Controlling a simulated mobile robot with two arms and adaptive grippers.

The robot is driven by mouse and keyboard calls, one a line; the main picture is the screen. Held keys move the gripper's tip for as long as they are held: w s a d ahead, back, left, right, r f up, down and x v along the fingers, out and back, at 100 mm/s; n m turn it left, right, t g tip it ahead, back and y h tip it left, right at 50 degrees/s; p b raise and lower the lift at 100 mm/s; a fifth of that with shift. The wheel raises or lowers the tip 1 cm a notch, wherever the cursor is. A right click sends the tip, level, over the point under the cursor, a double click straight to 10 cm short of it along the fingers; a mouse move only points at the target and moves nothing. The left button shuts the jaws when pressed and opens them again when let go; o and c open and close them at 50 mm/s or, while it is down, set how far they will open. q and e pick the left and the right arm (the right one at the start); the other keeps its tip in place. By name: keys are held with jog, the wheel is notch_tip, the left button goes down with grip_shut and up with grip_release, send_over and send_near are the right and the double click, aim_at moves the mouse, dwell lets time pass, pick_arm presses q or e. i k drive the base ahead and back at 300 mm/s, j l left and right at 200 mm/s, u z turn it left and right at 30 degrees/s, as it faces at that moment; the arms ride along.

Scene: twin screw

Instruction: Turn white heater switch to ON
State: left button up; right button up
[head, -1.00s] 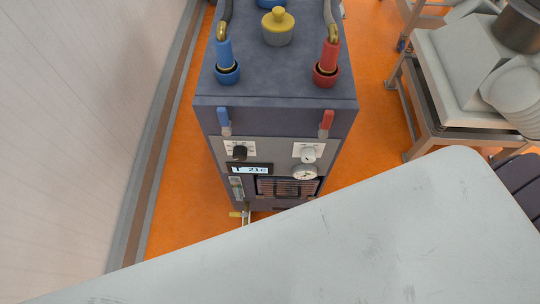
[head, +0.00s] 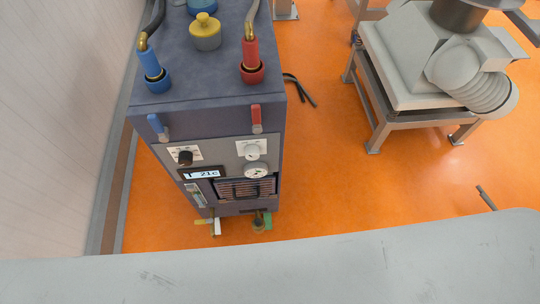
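The heater is a dark blue-grey cabinet (head: 205,122) left of centre in the head view. Its front panel holds a white knob (head: 252,152) on a white plate at the upper right, which is the white heater switch. A black knob (head: 185,158) sits on a similar plate to its left. The markings around both knobs are too small to read. A display (head: 201,175) reads about 21c, and a round gauge (head: 257,170) is below the white knob. Neither of my grippers shows in the view.
Blue (head: 154,70) and red (head: 251,62) pipe fittings stand on the cabinet top. A pale wall (head: 60,110) is at left. A metal-framed table (head: 400,70) with grey equipment stands at right. Orange floor (head: 340,180) is open between. A grey surface (head: 300,270) spans the foreground.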

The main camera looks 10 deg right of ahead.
aim_at(252, 151)
jog(key=k+j+z, duration=0.1)
jog(key=k+z, duration=0.35)
jog(key=i+l+z, duration=0.1)
jog(key=z, duration=0.5)
